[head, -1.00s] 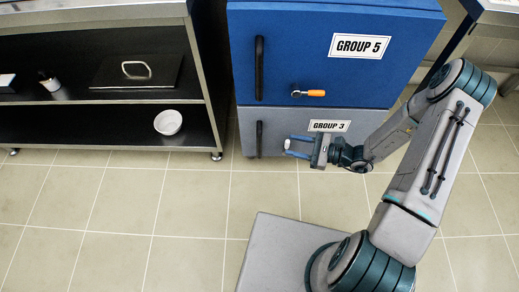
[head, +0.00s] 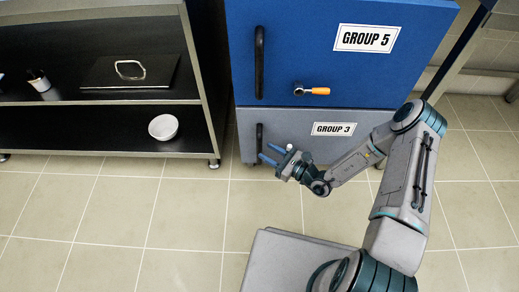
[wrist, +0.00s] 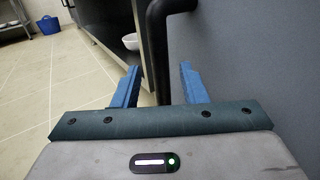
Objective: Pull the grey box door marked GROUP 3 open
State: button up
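The grey box door (head: 355,121) marked GROUP 3 sits below the blue box and looks closed. Its black vertical handle (head: 259,138) is at the door's left side. My gripper (head: 268,154) is open, its blue fingers just right of and in front of the handle's lower part in the head view. In the wrist view my gripper (wrist: 157,85) shows its two fingers apart, with the handle (wrist: 158,50) rising beyond and between them. Nothing is visibly held, and whether a finger touches the handle cannot be told.
The blue GROUP 5 box (head: 300,50) is above, with an orange-handled latch (head: 312,91). A dark shelf unit (head: 205,90) stands to the left, holding a white bowl (head: 163,127). A blue tub (wrist: 48,25) stands far off. The tiled floor (head: 120,220) in front is clear.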

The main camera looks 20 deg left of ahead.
aim_at(260, 147)
jog(key=shift+b+x, duration=0.55)
jog(key=shift+x, duration=1.8)
grip_shut()
jog(key=shift+d, duration=0.1)
